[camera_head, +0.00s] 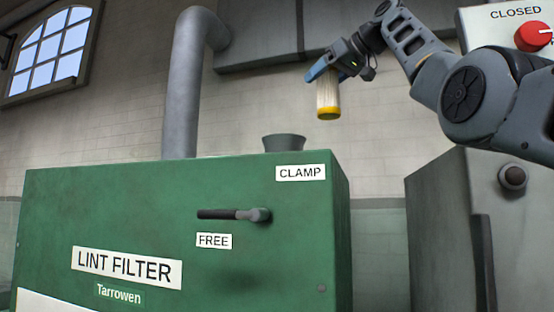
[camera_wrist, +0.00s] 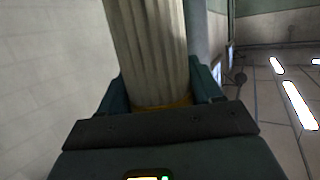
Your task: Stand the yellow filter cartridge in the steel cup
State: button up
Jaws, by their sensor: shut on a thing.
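The filter cartridge (camera_head: 328,98) has a pale pleated body and a yellow end cap at its lower end. My gripper (camera_head: 325,72) is shut on its upper part and holds it nearly upright in the air. In the wrist view the pleated body (camera_wrist: 149,45) runs away from between my fingers, with a yellow band close to the gripper (camera_wrist: 160,98). The steel cup (camera_head: 284,142) is a grey, flared cup on top of the green lint filter cabinet. The cartridge is above the cup and to its right in the head view, apart from it. The cup's inside is hidden.
The green cabinet (camera_head: 120,220) has a lever (camera_head: 235,215) lying level between the labels CLAMP and FREE. A grey pipe (camera_head: 183,90) rises left of the cup. A grey cabinet (camera_head: 450,230) and a red knob (camera_head: 534,36) are on the right.

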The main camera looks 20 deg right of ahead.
jog(key=w+a+f, duration=0.1)
jog(key=a+f, duration=0.9)
jog(key=a, duration=0.1)
jog(key=shift+w+a+f, duration=0.3)
jog(key=shift+f, duration=0.1)
jog(key=shift+f, duration=0.15)
jog(key=o, duration=1.2)
jog(key=shift+c, duration=0.2)
jog(key=b+v, duration=0.4)
jog(key=v, duration=0.8)
jog(key=shift+r, duration=0.25)
